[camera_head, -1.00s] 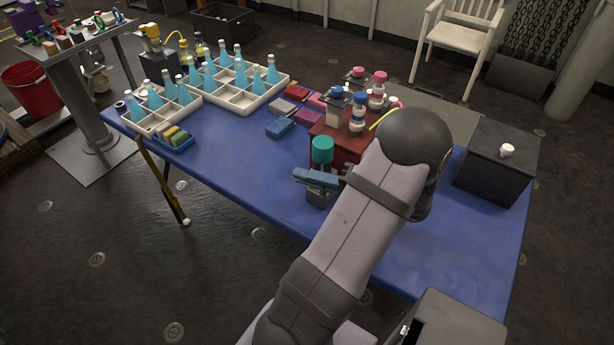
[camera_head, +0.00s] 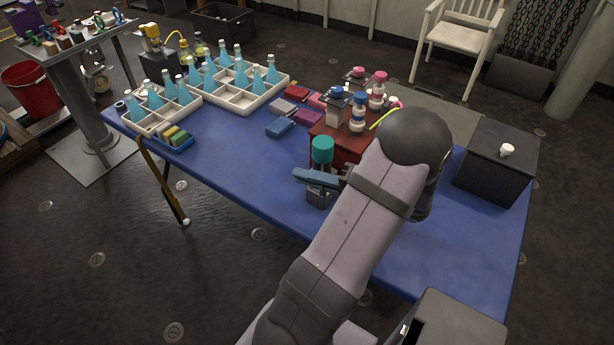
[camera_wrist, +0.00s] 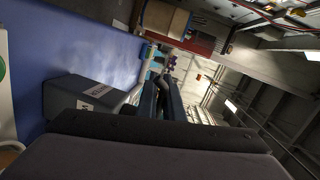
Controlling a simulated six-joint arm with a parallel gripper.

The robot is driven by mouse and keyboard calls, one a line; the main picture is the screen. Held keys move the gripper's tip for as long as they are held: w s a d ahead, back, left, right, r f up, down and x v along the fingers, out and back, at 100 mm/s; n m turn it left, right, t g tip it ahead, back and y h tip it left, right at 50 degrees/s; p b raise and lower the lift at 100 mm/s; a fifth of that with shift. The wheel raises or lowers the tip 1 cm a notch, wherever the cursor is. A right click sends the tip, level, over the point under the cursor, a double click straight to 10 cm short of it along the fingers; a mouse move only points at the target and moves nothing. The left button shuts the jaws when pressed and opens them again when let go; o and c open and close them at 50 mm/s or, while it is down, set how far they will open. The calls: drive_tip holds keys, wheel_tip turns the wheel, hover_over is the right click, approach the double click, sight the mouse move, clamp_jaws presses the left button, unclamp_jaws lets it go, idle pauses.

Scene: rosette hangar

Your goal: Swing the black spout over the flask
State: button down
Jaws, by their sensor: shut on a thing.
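My gripper (camera_head: 304,176) is beside the teal-capped bottle (camera_head: 322,150), near the middle of the table. In the wrist view its two dark blue fingers (camera_wrist: 165,92) are close together, shut on a narrow dark piece that looks like the black spout; the fingers hide most of it. A grey block (camera_head: 318,196) stands just below the fingers; in the wrist view it looks like a grey box (camera_wrist: 78,98) with white labels. Several flasks with blue liquid (camera_head: 238,75) stand in the pale trays at the back left. I cannot tell which flask belongs to the spout.
A red box (camera_head: 345,146) near my forearm has white bottles (camera_head: 357,112) with coloured caps nearby. A pale divided tray (camera_head: 238,104) fills the back left. A dark box (camera_head: 497,165) stands at right. The blue table (camera_head: 240,165) is clear to the gripper's left.

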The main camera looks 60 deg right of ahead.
drive_tip(key=shift+s, duration=0.1)
idle(0.3)
drive_tip(key=shift+s+d+n+g+y+b, duration=0.1)
drive_tip(key=shift+s+n+g+y+b, duration=0.3)
drive_tip(key=shift+n+y, duration=0.55)
drive_tip(key=shift+s+d+n+g+y+b, duration=0.15)
drive_tip(key=shift+s+n+y+b, duration=0.45)
drive_tip(key=shift+y, duration=0.65)
drive_tip(key=shift+w, duration=0.1)
drive_tip(key=c, duration=1.9)
unclamp_jaws()
drive_tip(key=shift+a, duration=0.1)
drive_tip(key=b+v, duration=0.1)
drive_tip(key=v, duration=0.6)
drive_tip(key=shift+r, duration=0.1)
